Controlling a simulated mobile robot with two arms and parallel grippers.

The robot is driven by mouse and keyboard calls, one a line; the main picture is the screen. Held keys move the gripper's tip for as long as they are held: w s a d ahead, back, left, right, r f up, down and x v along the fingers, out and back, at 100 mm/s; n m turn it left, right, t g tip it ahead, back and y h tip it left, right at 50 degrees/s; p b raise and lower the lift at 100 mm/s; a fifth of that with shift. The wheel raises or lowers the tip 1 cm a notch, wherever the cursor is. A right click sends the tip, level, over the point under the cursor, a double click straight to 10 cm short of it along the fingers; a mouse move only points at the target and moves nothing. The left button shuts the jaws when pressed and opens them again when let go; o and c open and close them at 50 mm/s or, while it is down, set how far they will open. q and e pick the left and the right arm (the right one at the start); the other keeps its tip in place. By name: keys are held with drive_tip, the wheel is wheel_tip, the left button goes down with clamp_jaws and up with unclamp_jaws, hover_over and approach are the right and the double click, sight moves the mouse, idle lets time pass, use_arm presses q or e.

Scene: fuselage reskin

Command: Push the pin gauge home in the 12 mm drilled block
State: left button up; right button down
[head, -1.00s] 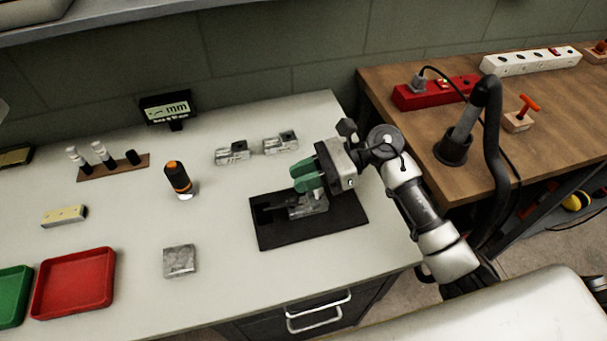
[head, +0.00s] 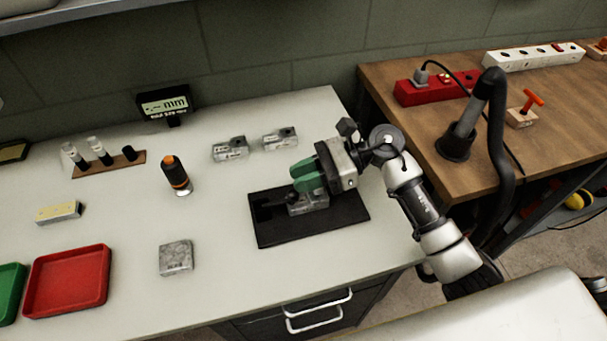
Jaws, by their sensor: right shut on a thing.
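My right gripper (head: 307,178) has green fingers and reaches in from the right, just above a grey metal block (head: 308,204). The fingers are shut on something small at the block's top. It is hidden by the fingers; I take it to be the pin gauge, and how deep it sits cannot be seen. Two similar grey blocks (head: 230,148) (head: 280,139) stand behind the mat. No bore size is readable. My left gripper is not in view.
A pin rack (head: 110,165), a black-and-orange cylinder (head: 177,176), a display (head: 165,105), a yellowish block (head: 58,212), a grey square plate (head: 176,257) and a red tray (head: 68,281) stand left of the mat. Bench is clear between them. A wooden bench (head: 440,85) adjoins at right.

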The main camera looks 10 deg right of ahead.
drive_tip(key=shift+f, duration=0.25)
drive_tip(key=c, duration=0.9)
unclamp_jaws()
drive_tip(key=shift+d+b, duration=0.1)
drive_tip(key=shift+b, duration=0.2)
drive_tip(key=shift+d+r, duration=0.1)
drive_tip(key=shift+d, duration=0.55)
drive_tip(key=shift+b+v, duration=0.8)
drive_tip(key=shift+v, duration=0.95)
drive_tip(key=shift+r, duration=0.1)
